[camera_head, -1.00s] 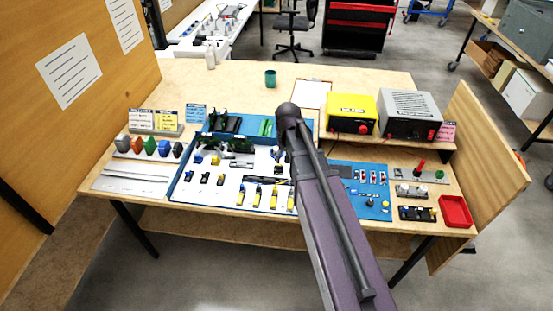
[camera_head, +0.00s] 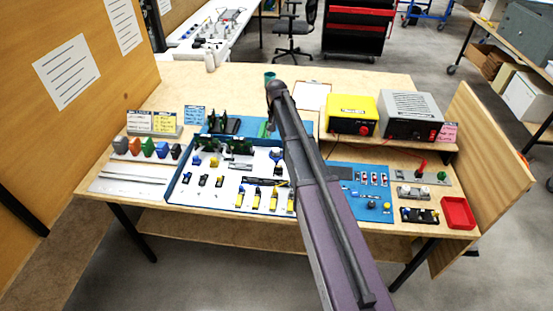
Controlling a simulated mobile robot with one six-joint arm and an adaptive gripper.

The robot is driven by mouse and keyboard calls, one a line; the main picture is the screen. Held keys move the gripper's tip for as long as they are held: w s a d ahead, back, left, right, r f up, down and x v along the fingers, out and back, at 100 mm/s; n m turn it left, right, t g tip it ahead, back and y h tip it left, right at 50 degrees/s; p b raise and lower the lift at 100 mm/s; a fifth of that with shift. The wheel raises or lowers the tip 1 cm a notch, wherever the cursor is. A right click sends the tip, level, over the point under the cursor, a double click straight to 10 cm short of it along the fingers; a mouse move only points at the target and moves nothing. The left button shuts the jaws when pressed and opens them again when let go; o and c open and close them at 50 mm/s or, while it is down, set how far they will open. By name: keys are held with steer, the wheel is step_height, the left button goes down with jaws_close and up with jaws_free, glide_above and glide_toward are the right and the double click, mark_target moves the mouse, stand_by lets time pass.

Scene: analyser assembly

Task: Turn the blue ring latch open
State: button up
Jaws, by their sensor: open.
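I cannot pick out the blue ring latch for certain at this size. My arm reaches over the bench from the lower right. My gripper (camera_head: 270,126) shows only in small part below the arm's end, over the back of the board near a green part (camera_head: 263,130). It is open, and its fingertips are hard to make out. The arm hides part of the board's right side.
A yellow box (camera_head: 352,114) and a grey box (camera_head: 411,117) stand on a shelf at the back right. A red tray (camera_head: 457,212) is at the right front. Several coloured holders (camera_head: 148,148) stand at the left.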

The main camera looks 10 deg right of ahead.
mark_target(277, 159)
steer(key=shift+f, duration=0.2)
step_height(277, 159, down, 13)
steer(key=b, duration=1.3)
steer(key=shift+f+b, duration=0.2)
steer(key=shift+b, duration=0.15)
jaws_close()
